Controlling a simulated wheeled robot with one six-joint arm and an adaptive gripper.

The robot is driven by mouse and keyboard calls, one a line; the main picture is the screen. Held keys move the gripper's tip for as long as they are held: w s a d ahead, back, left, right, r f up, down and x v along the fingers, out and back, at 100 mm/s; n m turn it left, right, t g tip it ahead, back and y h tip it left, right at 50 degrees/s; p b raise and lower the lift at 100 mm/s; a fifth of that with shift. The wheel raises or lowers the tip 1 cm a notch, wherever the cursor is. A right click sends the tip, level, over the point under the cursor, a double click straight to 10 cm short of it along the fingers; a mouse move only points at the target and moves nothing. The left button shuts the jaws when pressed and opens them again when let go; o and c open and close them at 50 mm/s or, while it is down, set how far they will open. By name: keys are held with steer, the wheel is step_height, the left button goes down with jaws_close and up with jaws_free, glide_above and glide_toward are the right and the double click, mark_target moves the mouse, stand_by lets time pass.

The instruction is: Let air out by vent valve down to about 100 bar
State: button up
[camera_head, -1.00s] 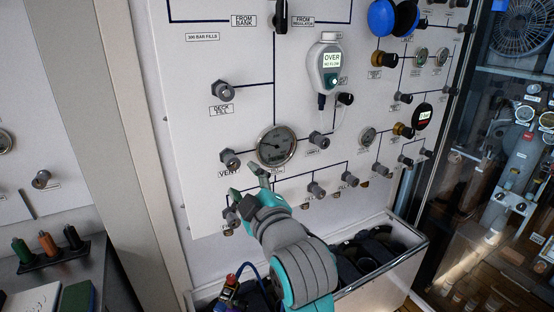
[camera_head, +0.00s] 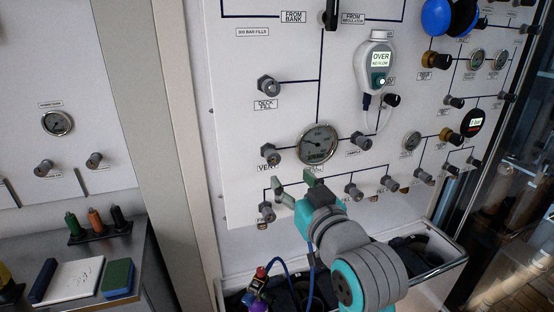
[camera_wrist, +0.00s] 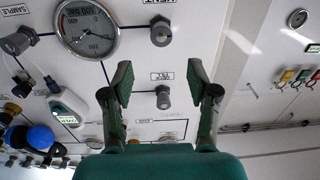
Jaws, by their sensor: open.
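The vent valve (camera_head: 270,155) is a dark grey knob above its VENT label, left of a round pressure gauge (camera_head: 317,143). In the wrist view, turned upside down, the vent valve (camera_wrist: 160,32) is at the top centre, beside the gauge (camera_wrist: 87,28). The needle reading is too small to tell surely. My gripper (camera_head: 295,184) is open and empty, below the gauge and apart from the vent valve. In the wrist view my gripper (camera_wrist: 158,75) has another grey knob (camera_wrist: 163,98) between its fingers in the picture; whether it is touched cannot be told.
A white handheld analyser (camera_head: 378,66) reading OVER hangs on the panel with its tube. Several other knobs, including DECK FILL (camera_head: 268,86), surround the gauge. An open grey bin (camera_head: 455,262) stands below the panel.

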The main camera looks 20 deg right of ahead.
mark_target(274, 158)
steer(key=w, duration=0.3)
steer(key=w+m, duration=0.1)
steer(key=w, duration=0.2)
steer(key=w+m, duration=0.1)
steer(key=w, duration=0.3)
steer(key=shift+a, duration=0.3)
jaws_close()
